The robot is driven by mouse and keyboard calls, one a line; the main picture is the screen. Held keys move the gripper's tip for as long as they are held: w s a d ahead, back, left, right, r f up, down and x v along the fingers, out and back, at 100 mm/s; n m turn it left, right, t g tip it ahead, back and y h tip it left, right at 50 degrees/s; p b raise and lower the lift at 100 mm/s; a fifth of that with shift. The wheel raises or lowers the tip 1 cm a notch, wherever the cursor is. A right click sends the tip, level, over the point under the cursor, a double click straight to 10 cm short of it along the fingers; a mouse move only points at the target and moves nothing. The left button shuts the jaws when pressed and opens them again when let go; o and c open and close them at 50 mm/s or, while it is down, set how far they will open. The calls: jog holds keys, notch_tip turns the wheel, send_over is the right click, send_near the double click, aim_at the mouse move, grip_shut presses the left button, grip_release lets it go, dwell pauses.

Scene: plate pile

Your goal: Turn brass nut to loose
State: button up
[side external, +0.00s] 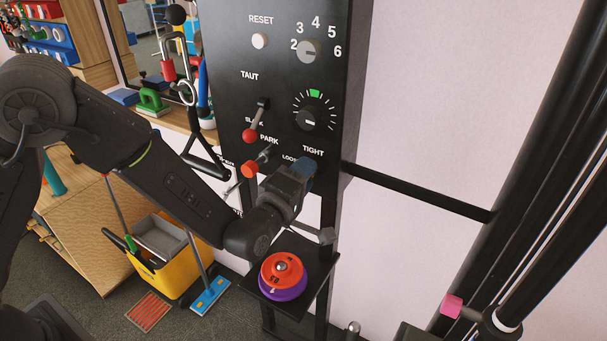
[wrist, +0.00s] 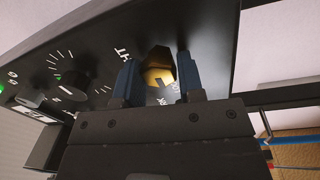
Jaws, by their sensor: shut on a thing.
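The brass nut (wrist: 158,66) shows in the wrist view on the black panel (wrist: 105,50), between the two blue fingers of my gripper (wrist: 158,74). My gripper is shut on the nut. In the side view my gripper (side external: 303,168) is against the lower panel, just below the TIGHT lettering and beside the partly covered LOOSE lettering. There the gripper hides the nut. Which way the nut is turned I cannot tell.
Above on the panel are a dial (side external: 308,119), a numbered knob (side external: 308,50), a white RESET button (side external: 260,41) and a red-knobbed lever (side external: 254,127). An orange-tipped lever (side external: 252,168) is close left of my gripper. Stacked plates (side external: 283,272) sit on a shelf below.

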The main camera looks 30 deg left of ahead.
jog(key=shift+r, duration=0.1)
dwell(0.5)
jog(key=o, duration=0.9)
jog(key=s+f, duration=0.1)
jog(key=s, duration=1.2)
jog(key=shift+s, duration=0.4)
jog(key=shift+f, duration=0.1)
